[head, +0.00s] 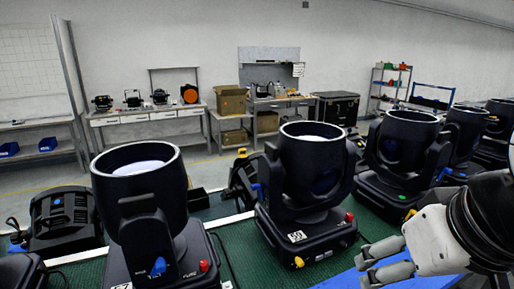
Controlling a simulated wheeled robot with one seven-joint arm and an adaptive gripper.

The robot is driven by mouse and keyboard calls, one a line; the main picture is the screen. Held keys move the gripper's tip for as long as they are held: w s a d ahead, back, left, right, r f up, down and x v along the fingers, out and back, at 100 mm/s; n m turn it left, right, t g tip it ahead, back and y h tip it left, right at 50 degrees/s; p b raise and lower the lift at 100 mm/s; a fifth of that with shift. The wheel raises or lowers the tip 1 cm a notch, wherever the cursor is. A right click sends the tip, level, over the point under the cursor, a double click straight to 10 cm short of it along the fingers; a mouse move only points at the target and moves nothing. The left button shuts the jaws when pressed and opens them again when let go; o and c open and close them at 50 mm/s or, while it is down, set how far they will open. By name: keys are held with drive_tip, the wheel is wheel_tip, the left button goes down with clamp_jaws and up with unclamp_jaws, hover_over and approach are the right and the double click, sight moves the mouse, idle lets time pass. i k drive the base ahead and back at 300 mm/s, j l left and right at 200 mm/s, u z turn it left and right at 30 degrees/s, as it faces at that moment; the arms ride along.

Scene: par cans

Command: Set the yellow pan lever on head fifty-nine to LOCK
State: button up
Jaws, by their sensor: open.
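A black moving head (311,160) stands in the middle on a green-topped bench, its barrel pointing up. A red knob (349,216) sits at the base's right side. My gripper (367,268) is at the lower right, pointing left, with its fingers apart and empty. It is right of the yellow lever and apart from it.
Another head (140,190) with a blue lever (158,266) and red knob (203,265) stands at the left. More heads (400,145) stand to the right, close together. A blue surface (340,280) lies near my gripper. Workbenches with boxes (230,100) line the far wall.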

sight(299, 261)
drive_tip(key=u, duration=0.2)
drive_tip(key=k+l, duration=0.1)
drive_tip(key=k, duration=0.35)
drive_tip(key=j, duration=0.5)
drive_tip(key=k+j+z, duration=0.1)
drive_tip(key=j, duration=0.45)
drive_tip(key=k+j, duration=0.1)
drive_tip(key=j, duration=0.4)
